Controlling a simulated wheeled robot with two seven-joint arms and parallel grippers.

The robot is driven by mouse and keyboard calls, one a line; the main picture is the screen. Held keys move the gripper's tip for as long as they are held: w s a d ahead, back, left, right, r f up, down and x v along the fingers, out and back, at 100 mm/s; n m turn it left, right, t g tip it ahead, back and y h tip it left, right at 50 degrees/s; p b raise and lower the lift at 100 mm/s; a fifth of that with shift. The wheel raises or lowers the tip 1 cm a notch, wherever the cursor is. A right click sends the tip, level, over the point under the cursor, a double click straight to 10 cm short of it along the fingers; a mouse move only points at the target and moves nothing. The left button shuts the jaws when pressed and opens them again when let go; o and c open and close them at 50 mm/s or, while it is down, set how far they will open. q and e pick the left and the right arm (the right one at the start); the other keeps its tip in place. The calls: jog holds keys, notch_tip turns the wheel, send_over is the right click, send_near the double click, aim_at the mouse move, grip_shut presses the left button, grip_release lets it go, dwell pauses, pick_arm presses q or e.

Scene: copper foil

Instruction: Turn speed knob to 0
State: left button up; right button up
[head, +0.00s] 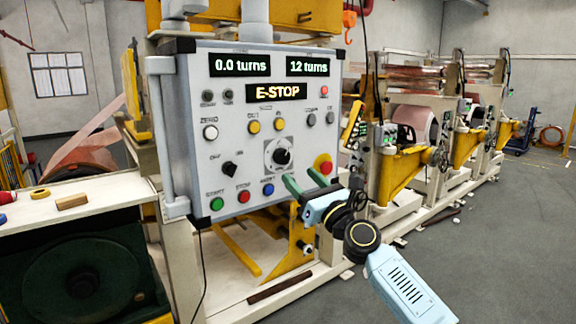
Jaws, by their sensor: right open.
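The control panel (185,120) is a light grey box facing me. A black knob (282,157) on a white square dial plate sits right of its middle; it looks like the speed knob. Its exact setting is too small to read. A smaller black switch (230,169) is to its left. My right gripper (301,178), with green fingers, is open and empty just below and to the right of the knob. I cannot tell whether it touches the panel. My left gripper is not in view.
A red emergency button (325,167) on yellow sits right beside my right gripper. Green, red and blue buttons line the panel's bottom. Displays read "0.0 turns", "12 turns" and "E-STOP". A white bench (100,198) stands at left; open floor (480,250) lies at right.

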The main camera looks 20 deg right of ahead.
aim_at(285, 160)
jog(key=b+x, duration=0.1)
jog(key=x, duration=0.4)
jog(key=shift+w+a+b, duration=0.1)
jog(key=shift+w+b, duration=0.1)
jog(key=shift+b, duration=0.15)
jog(key=shift+w+a+r, duration=0.2)
jog(key=shift+w+r, duration=0.1)
jog(key=shift+w, duration=0.25)
jog(key=c, duration=1)
